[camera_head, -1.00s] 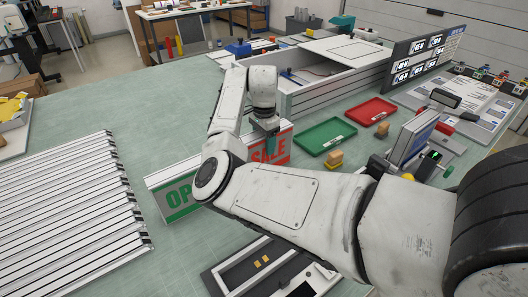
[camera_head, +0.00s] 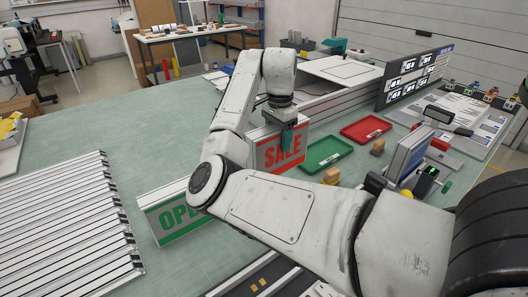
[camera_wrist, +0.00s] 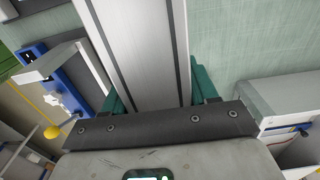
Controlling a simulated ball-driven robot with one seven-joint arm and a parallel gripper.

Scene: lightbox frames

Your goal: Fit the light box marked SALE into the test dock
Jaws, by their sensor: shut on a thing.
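The light box marked SALE (camera_head: 268,158) is grey-white with red letters. My gripper (camera_head: 291,139) is shut on its top edge with teal fingers, and holds it upright and apparently above the table. In the wrist view the light box (camera_wrist: 143,45) runs as a pale slab between the two fingers of my gripper (camera_wrist: 160,88). A second light box, with green letters starting OP (camera_head: 170,222), stands to the left, partly hidden by my arm. A dark unit with yellow parts (camera_head: 236,284) shows at the bottom edge, mostly hidden; I cannot tell if it is the test dock.
A green tray (camera_head: 309,165) and a red tray (camera_head: 347,134) lie right of the SALE box. Small tan blocks (camera_head: 331,176) stand near them. A long white case (camera_head: 322,110) is behind. Ribbed panels (camera_head: 70,235) cover the left front. The table's left middle is clear.

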